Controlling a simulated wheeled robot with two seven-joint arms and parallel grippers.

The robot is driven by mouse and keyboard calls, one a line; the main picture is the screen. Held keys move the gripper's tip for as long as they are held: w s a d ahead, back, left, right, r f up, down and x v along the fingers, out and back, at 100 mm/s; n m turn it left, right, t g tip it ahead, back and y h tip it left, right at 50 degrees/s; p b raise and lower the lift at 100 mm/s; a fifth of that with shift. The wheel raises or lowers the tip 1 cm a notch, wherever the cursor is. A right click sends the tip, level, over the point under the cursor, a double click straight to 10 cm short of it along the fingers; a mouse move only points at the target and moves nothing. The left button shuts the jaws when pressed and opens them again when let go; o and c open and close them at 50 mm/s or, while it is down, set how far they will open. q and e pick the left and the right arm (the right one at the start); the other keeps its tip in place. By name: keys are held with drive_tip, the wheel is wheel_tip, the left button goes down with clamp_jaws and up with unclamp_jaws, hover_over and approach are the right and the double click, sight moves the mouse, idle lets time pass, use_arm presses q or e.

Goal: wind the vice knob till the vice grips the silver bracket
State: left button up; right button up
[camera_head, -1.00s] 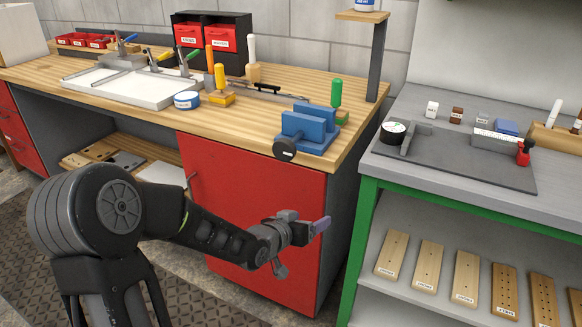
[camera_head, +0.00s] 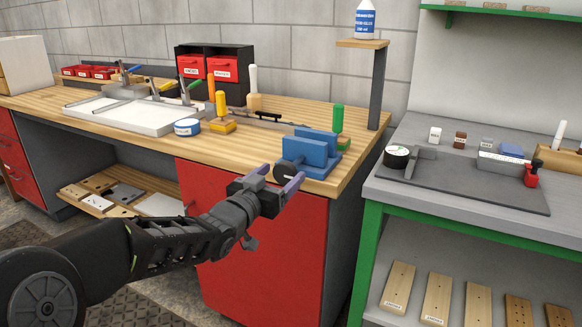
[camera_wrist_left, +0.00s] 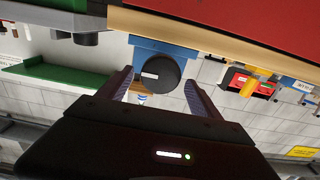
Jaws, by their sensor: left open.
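The blue vice (camera_head: 318,148) stands at the right front corner of the wooden bench. Its black round knob (camera_head: 285,172) faces the front, partly hidden by my fingers. My left gripper (camera_head: 281,178) is open at the knob, with one finger to each side in the picture. In the left wrist view the knob (camera_wrist_left: 160,73) shows between the two spread fingers (camera_wrist_left: 160,88), with gaps at both sides; whether the fingers reach around it I cannot tell. I cannot make out a silver bracket in the vice jaws. My right gripper is not in view.
A green-handled tool (camera_head: 337,119) stands just behind the vice. A shelf post (camera_head: 377,90) rises behind. The grey bench (camera_head: 470,215) is to the right, across a gap.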

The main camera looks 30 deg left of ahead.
sight(292, 166)
use_arm(q)
drive_tip(key=w, duration=0.5)
drive_tip(key=shift+w, duration=0.4)
drive_tip(key=shift+c, duration=0.4)
drive_tip(key=c, duration=1.2)
drive_tip(key=shift+f+b, duration=0.1)
drive_tip(key=shift+b, duration=0.3)
drive_tip(key=shift+c, duration=0.2)
drive_tip(key=m+b, duration=0.5)
drive_tip(key=b, duration=0.1)
drive_tip(key=shift+d+f, duration=0.1)
drive_tip(key=shift+f, duration=0.05)
drive_tip(key=shift+m, duration=0.3)
drive_tip(key=shift+r, duration=0.2)
